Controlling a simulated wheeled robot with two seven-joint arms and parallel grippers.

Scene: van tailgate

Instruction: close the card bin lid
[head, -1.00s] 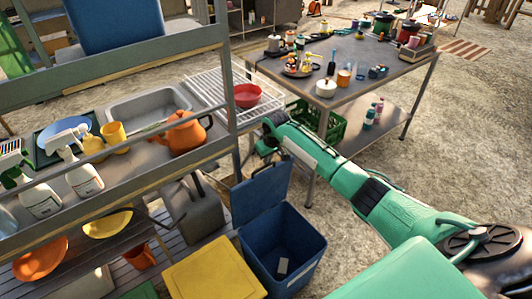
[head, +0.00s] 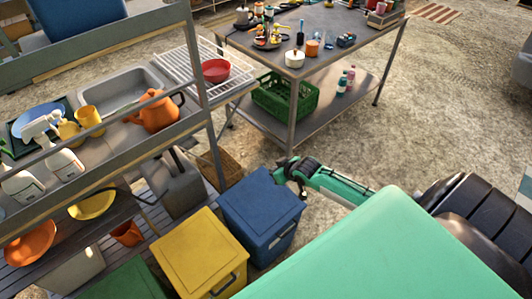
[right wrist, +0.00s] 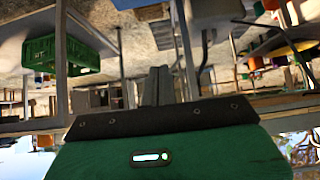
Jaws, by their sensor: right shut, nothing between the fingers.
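The blue bin (head: 270,238), which I take to be the card bin, stands at the lower middle of the head view. Its blue lid (head: 258,203) lies down over the top, so the inside is hidden. My right gripper (head: 285,176) is at the lid's far right corner; I cannot tell whether it touches the lid. Its fingers (right wrist: 157,87) are shut together with nothing between them in the right wrist view. The bin cannot be made out in that view. My left gripper is not in view.
A yellow lidded bin (head: 200,250) stands left of the blue bin, with a green one (head: 128,282) beyond. A metal table (head: 330,52) has a green crate (head: 285,97) on its lower shelf. The sink counter (head: 120,140) is at left. Open gravel lies at right.

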